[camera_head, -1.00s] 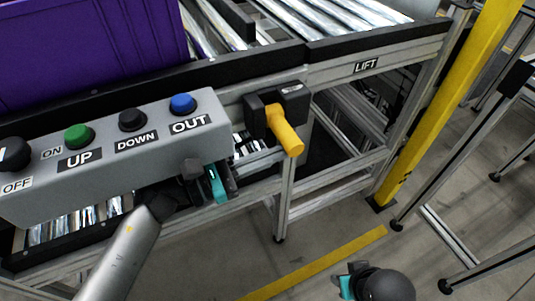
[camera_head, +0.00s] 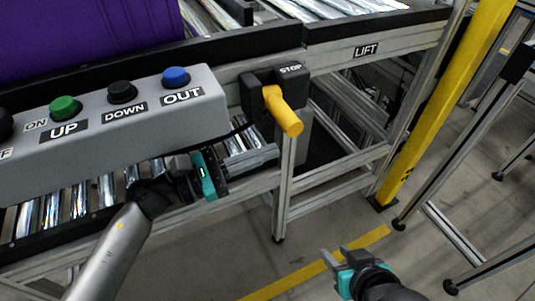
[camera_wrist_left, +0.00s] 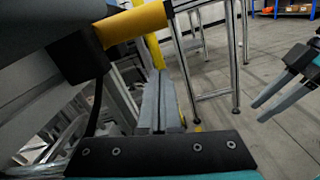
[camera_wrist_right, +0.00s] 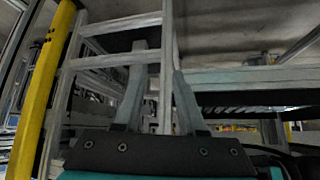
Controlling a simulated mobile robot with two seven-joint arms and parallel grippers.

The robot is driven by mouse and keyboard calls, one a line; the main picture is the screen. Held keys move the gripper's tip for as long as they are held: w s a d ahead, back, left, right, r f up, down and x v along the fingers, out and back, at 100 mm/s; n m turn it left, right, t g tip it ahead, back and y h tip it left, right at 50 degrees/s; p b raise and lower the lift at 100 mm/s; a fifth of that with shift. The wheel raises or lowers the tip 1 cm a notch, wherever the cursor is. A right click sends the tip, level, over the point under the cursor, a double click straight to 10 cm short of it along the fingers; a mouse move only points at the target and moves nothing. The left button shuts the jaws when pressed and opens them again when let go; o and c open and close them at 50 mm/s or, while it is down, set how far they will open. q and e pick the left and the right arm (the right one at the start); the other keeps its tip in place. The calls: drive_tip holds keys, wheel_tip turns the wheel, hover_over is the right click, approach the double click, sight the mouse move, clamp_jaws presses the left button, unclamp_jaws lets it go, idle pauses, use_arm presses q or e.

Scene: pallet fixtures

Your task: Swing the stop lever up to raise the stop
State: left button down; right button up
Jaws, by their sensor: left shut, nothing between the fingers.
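The yellow stop lever (camera_head: 282,111) sticks out of its black housing (camera_head: 254,92), marked STOP, on the conveyor frame. In the head view it slants down and to the right. The lever (camera_wrist_left: 133,22) and its housing (camera_wrist_left: 77,52) fill the upper left of the left wrist view. My left gripper (camera_head: 272,155) is shut and empty, below the lever and apart from it. Its closed fingers (camera_wrist_left: 157,80) show in the left wrist view. My right gripper (camera_head: 328,256) is low, in front of the frame. Its fingers (camera_wrist_right: 160,62) are apart with nothing between them.
The grey button box (camera_head: 110,130) stands just left of the lever, above my left arm. A purple crate (camera_head: 85,40) sits on the rollers behind it. A yellow post (camera_head: 440,100) rises at the right, past the LIFT section (camera_head: 366,50). Floor is open around my right gripper.

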use_arm(q)
drive_tip(key=v, duration=0.9)
drive_tip(key=shift+s+a+p, duration=0.15)
drive_tip(key=shift+p, duration=0.3)
use_arm(e)
drive_tip(key=shift+s+d+r+g+h, duration=0.15)
drive_tip(key=shift+s+d+g+h, duration=0.1)
drive_tip(key=shift+s+d+g, duration=0.25)
drive_tip(key=shift+s+d+r+g+h, duration=0.15)
drive_tip(key=shift+s+d+g+h, duration=0.1)
drive_tip(key=shift+s+d+g, duration=0.25)
drive_tip(key=shift+w, duration=0.1)
